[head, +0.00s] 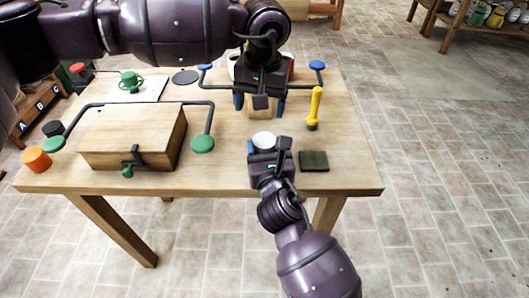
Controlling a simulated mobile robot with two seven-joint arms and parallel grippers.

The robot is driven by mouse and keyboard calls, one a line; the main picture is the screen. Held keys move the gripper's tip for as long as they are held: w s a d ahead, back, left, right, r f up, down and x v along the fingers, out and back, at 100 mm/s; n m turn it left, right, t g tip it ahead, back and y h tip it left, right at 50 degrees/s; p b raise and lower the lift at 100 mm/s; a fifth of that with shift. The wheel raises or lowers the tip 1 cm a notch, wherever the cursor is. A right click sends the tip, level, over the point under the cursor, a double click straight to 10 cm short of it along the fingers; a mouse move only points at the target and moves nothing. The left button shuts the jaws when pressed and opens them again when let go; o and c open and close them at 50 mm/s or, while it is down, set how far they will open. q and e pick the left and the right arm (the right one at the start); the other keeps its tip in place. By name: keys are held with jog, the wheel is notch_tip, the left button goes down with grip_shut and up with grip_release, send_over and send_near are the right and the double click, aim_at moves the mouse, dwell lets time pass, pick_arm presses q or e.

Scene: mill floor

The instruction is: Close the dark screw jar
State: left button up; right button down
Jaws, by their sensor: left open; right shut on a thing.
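I cannot clearly make out the dark screw jar. A small black cylinder (53,129) stands at the table's left edge, and I cannot tell if it is a jar or a lid. My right gripper (264,150) is at the table's front and shut on a white-topped round thing (264,139), whose sides are mostly hidden by the gripper.
A wooden box (130,137) with a front latch stands at left. The table (350,165) is bare at right.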

aim_at(264, 139)
pick_arm(q)
jog(key=m, duration=0.5)
jog(key=shift+s+d+f+m, duration=0.2)
jog(key=shift+s+f+m, duration=0.05)
jog(key=shift+f+m, duration=0.05)
jog(key=m, duration=0.5)
jog(key=shift+d+h, duration=0.25)
jog(key=shift+h, duration=0.15)
jog(key=shift+m, duration=0.3)
jog(key=shift+f, duration=0.1)
jog(key=shift+f, duration=3.95)
jog(key=c, duration=0.9)
jog(key=o, duration=1)
